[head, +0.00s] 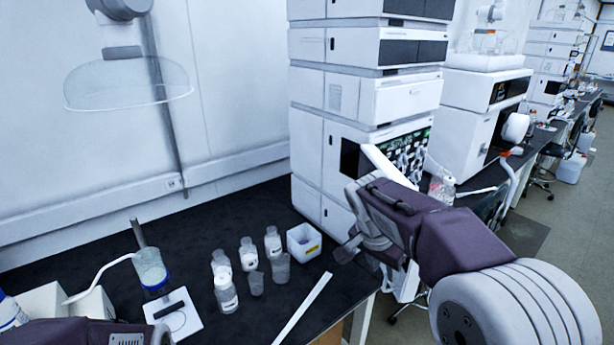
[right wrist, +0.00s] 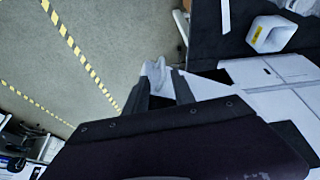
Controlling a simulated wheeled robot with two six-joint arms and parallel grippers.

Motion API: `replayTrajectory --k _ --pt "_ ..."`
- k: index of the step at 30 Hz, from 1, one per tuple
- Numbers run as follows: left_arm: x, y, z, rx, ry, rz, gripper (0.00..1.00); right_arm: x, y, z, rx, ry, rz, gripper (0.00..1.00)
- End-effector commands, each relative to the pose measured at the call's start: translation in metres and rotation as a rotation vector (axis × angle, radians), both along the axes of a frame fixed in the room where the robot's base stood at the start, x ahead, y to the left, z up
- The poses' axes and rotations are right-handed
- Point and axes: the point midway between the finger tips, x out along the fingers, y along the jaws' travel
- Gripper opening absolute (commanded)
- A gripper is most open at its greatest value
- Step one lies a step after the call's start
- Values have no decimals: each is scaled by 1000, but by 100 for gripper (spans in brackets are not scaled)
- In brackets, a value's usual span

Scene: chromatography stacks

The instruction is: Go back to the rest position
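My right gripper (head: 345,252) hangs over the front edge of the dark bench, beside the white instrument stack (head: 318,145). In the right wrist view, its pale fingertips (right wrist: 156,72) are close together with the grey floor behind them, and I see no object between them. My left arm shows only as a dark purple link at the bottom left of the head view. The left gripper itself is out of view.
Several clear bottles and cups (head: 228,292) stand on the bench left of an open white box (head: 304,242). A white strip (head: 302,308) lies near the front edge. A white stirrer plate (head: 182,322) with a blue-banded vessel (head: 151,268) is further left.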

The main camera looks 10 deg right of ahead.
Motion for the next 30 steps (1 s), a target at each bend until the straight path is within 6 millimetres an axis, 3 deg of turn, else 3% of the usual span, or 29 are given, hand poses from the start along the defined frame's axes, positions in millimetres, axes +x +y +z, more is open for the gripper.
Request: replayTrajectory --k 2,6,10,12,16,30 --pt "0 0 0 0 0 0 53 -30 5 -32 35 86 0 31" --pt "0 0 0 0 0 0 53 -100 38 -115 165 253 276 31" --pt "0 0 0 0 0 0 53 -145 63 -162 231 291 616 31" --pt "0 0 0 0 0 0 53 -147 68 -171 221 272 754 31" --pt "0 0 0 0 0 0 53 -133 70 -170 175 234 908 31" --pt "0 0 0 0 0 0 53 -133 69 -170 169 240 933 31"
